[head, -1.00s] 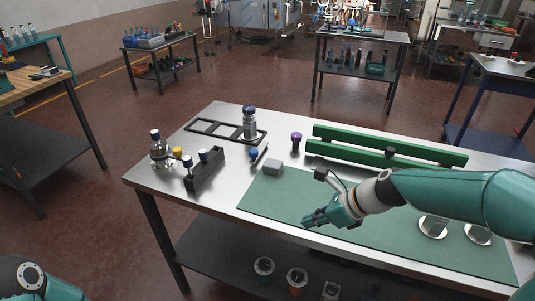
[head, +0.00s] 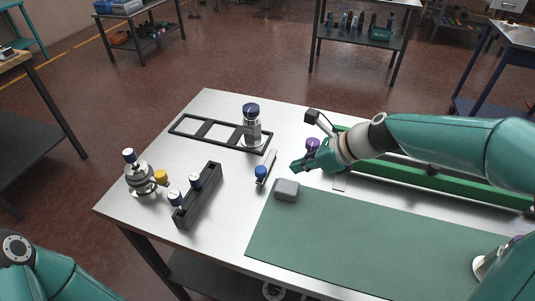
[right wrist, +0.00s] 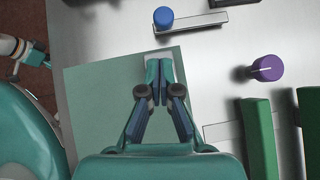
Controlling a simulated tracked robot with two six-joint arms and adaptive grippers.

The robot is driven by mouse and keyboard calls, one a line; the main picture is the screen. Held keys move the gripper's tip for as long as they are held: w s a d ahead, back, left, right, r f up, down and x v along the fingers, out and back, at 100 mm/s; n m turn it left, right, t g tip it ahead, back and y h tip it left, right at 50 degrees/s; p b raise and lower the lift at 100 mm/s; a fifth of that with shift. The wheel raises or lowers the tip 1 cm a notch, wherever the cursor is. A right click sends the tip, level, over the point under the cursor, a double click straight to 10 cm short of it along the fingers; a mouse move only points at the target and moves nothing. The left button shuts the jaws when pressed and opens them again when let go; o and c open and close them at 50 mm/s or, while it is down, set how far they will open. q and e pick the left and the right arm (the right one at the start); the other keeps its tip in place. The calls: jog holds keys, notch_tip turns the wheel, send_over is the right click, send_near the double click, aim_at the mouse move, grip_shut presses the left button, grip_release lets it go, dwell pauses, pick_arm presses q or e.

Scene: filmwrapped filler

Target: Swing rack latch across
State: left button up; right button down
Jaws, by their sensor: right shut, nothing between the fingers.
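My right gripper (head: 297,166) is shut and empty, over the table beyond the grey block (head: 287,190). Its shut fingertips (right wrist: 158,66) show over the mat's end in the right wrist view. A slim bar with a blue knob (head: 261,172) lies just left of the gripper, apart from it. The blue knob (right wrist: 163,18) and bar also show ahead of the fingers in the wrist view. A purple knob (head: 312,144) stands just behind the gripper, and right of the fingers in the wrist view (right wrist: 266,68). I cannot tell which part is the rack latch. My left gripper is out of view.
A black rack (head: 200,197) with blue-capped vials stands at the left, beside a flask (head: 138,178). A black frame (head: 186,128) with a blue-capped bottle (head: 252,128) lies at the back. Green rails (head: 430,183) run under my right arm. The green mat (head: 340,245) is largely bare.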

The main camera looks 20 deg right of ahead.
jog(key=shift+w+d, duration=0.2)
jog(key=shift+d, duration=0.1)
send_near(264, 178)
jog(key=x, duration=0.4)
jog(key=shift+w+a+f+b, duration=0.15)
jog(key=shift+a+f+b, duration=0.05)
jog(key=shift+a+b, duration=0.15)
